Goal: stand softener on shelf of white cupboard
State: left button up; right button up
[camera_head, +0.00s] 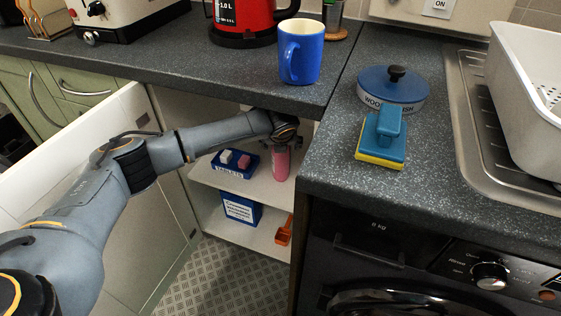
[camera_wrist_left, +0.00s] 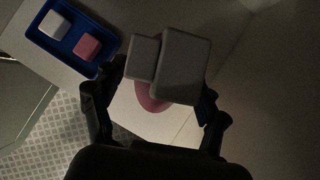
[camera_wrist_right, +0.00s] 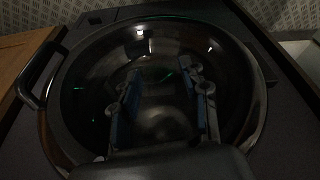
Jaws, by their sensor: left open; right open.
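The softener (camera_head: 281,163) is a pink bottle standing upright on the upper shelf (camera_head: 256,188) inside the white cupboard (camera_head: 181,108). In the left wrist view its grey cap (camera_wrist_left: 180,66) is seen from above, with some pink body (camera_wrist_left: 150,98) below it. My left gripper (camera_head: 283,143) reaches into the cupboard at the bottle's top. In the left wrist view its open fingers (camera_wrist_left: 163,88) are on either side of the bottle; contact cannot be told. My right gripper (camera_wrist_right: 162,84) is open and empty before the washing machine's round door (camera_wrist_right: 85,85).
A blue tray (camera_head: 233,172) with a white and a pink block is left of the softener on the shelf. Below are a blue box (camera_head: 241,210) and an orange tool (camera_head: 284,230). The counter (camera_head: 190,50) overhangs; the white door (camera_head: 40,165) stands open at left.

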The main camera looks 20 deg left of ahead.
pick_arm(q)
jog(key=s+d+p, duration=0.2)
jog(key=s+d, duration=0.1)
jog(key=s, duration=0.7)
jog(key=shift+s+d+f, duration=0.15)
jog(key=shift+s+d, duration=0.1)
jog(key=shift+s, duration=0.15)
pick_arm(e)
jog(key=s+x, duration=0.1)
jog(key=x, duration=0.7)
jog(key=shift+f+g, duration=0.3)
jog(key=shift+f, duration=0.1)
jog(key=shift+s+a, duration=0.1)
